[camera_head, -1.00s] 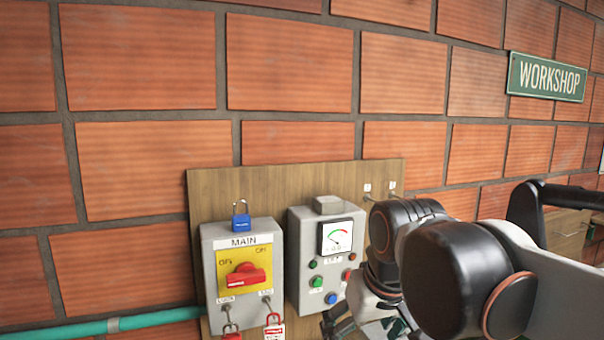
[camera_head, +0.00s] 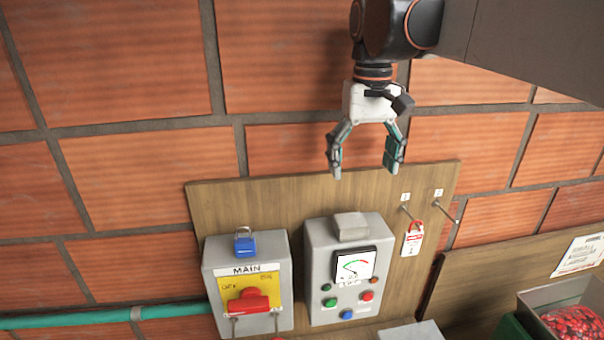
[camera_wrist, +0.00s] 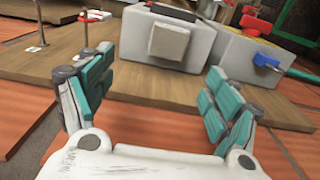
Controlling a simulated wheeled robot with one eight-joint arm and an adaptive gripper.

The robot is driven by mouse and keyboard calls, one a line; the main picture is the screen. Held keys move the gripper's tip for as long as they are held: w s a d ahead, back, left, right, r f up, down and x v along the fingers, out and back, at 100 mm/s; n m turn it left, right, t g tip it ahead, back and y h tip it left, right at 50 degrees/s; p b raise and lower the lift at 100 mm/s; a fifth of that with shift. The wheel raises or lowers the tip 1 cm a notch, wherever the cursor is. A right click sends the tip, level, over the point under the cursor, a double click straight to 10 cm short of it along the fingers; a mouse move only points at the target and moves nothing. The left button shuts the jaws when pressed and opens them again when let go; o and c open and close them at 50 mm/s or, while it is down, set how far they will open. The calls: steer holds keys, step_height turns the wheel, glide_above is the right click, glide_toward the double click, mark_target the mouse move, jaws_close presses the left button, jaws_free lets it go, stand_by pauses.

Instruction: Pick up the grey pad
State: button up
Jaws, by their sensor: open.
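The grey pad (camera_head: 352,226) is a small pale block on the top of the grey meter box (camera_head: 318,262). In the wrist view the pad (camera_wrist: 169,42) is ahead of my gripper, on the box's near face, between the fingers in the picture but beyond their tips. My gripper (camera_head: 365,172) is open and empty, fingers pointing down, above the meter box in the head view. In the wrist view my gripper (camera_wrist: 158,76) shows both teal-padded fingers spread wide. The pad is fully visible and apart from the fingers.
The wooden board (camera_head: 250,205) carries the boxes. The MAIN switch box (camera_head: 215,262), with a blue padlock (camera_head: 245,244), stands left of the meter box. A red tagged padlock (camera_head: 412,240) hangs from a peg at right. A bin of red items (camera_head: 575,325) is at lower right.

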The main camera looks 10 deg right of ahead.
mark_target(350, 220)
steer(key=f, duration=0.1)
steer(key=a+f, duration=0.1)
steer(key=f, duration=0.1)
steer(key=shift+a+f, duration=0.3)
steer(key=shift+a, duration=0.05)
steer(key=f, duration=0.1)
steer(key=d+f, duration=0.1)
steer(key=shift+d+f, duration=0.1)
steer(key=shift+f, duration=0.5)
steer(key=shift+a+f+p, duration=0.3)
steer(key=shift+a+f, duration=0.1)
step_height(350, 220, down, 5)
steer(key=shift+s+a+r+p, duration=0.1)
steer(key=shift+a+r+p, duration=0.1)
steer(key=shift+p, duration=0.25)
steer(key=shift+d+f, duration=0.1)
steer(key=shift+d, duration=0.05)
steer(key=c, duration=1)
